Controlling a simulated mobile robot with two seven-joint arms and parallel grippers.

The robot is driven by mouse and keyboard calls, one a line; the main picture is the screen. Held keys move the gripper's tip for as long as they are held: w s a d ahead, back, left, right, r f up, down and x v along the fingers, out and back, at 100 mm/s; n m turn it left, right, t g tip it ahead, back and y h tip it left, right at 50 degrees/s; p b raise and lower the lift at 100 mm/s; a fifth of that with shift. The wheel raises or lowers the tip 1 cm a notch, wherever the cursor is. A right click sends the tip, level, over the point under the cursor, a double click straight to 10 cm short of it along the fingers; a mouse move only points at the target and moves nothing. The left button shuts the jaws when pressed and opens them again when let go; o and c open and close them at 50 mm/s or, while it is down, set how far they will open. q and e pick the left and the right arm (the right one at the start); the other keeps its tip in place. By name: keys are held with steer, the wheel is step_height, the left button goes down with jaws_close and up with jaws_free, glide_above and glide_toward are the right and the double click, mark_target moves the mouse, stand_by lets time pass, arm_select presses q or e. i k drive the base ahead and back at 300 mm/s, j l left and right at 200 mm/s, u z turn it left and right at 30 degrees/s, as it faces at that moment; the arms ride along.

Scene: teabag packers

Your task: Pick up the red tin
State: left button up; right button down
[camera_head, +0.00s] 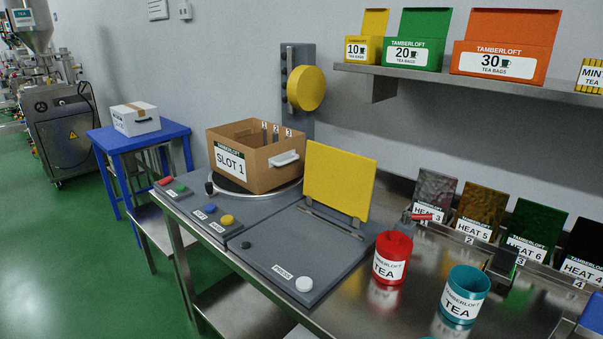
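The red tin (390,270) stands upright on the steel table (425,300), right of the grey press panel. It has a white label reading "TEA". A teal tin (461,300) with a similar label stands upright to its right and nearer to me, with a gap between them. Neither of my grippers shows in the head view.
The grey press panel (275,262) with a raised yellow plate (339,184) is left of the red tin. A cardboard box (258,167) marked "SLOT 1" stands farther left. Several "HEAT" panels, such as HEAT 5 (483,212), stand behind the tins. A shelf (400,72) holds tea boxes above.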

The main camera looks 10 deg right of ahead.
mark_target(387, 270)
steer(key=j, duration=0.15)
steer(key=i+j+z, duration=0.15)
steer(key=z, duration=0.15)
steer(key=j+z, duration=0.4)
steer(key=z, duration=1.4)
steer(key=i+j, duration=0.05)
